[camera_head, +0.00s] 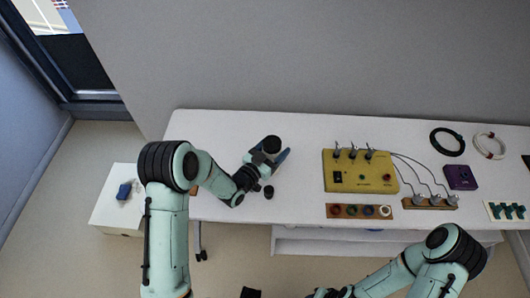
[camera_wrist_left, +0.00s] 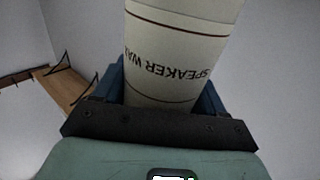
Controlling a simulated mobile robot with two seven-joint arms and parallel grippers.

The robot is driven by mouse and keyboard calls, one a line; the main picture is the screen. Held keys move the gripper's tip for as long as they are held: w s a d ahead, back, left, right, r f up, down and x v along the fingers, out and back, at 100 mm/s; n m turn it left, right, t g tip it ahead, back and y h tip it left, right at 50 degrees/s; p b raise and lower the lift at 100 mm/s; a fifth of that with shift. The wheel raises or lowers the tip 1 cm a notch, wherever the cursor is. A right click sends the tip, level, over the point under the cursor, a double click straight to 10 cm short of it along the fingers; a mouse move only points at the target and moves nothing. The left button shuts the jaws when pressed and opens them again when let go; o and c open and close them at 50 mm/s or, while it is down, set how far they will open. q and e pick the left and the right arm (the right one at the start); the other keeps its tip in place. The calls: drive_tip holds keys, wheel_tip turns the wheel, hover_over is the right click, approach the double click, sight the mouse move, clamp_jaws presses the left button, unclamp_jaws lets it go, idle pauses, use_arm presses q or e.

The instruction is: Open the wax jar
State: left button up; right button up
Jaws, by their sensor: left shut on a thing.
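The wax jar (camera_head: 272,147) stands at the left part of the white table, pale-sided with a dark round top. In the left wrist view the cream jar (camera_wrist_left: 180,50) fills the middle, with thin dark bands and the upside-down words "SPEAKER WA…". My left gripper (camera_head: 271,156) is shut on the jar, with a blue finger on each side of it. The jar's top is outside the wrist view. I cannot tell whether the dark top is a lid.
A small black round thing (camera_head: 268,191) lies near the table's front edge, close to my left wrist.

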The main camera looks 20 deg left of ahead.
use_arm(q)
drive_tip(key=shift+w+d+r+m+g+h, duration=0.1)
drive_tip(key=shift+w+d+m+g+h, duration=0.6)
drive_tip(key=shift+w+d+m+h, duration=0.35)
drive_tip(key=shift+w+d+r+m+g+h, duration=0.1)
drive_tip(key=shift+w+d+m+g+h, duration=0.65)
drive_tip(key=shift+w+h, duration=0.5)
clamp_jaws()
drive_tip(key=s+a+r+n+t+y+b, duration=0.2)
drive_tip(key=a+r+n+t+y, duration=0.3)
drive_tip(key=a+r, duration=0.5)
drive_tip(key=s+a+r+n+y+b, duration=0.3)
drive_tip(key=s+a+r+y, duration=0.35)
drive_tip(key=s, duration=0.25)
wheel_tip(320, 180, down, 20)
drive_tip(key=b, duration=0.1)
drive_tip(key=shift+g, duration=0.35)
use_arm(e)
wheel_tip(320, 180, down, 7)
drive_tip(key=s, duration=0.3)
drive_tip(key=shift+a, duration=0.15)
use_arm(q)
drive_tip(key=shift+s, duration=0.1)
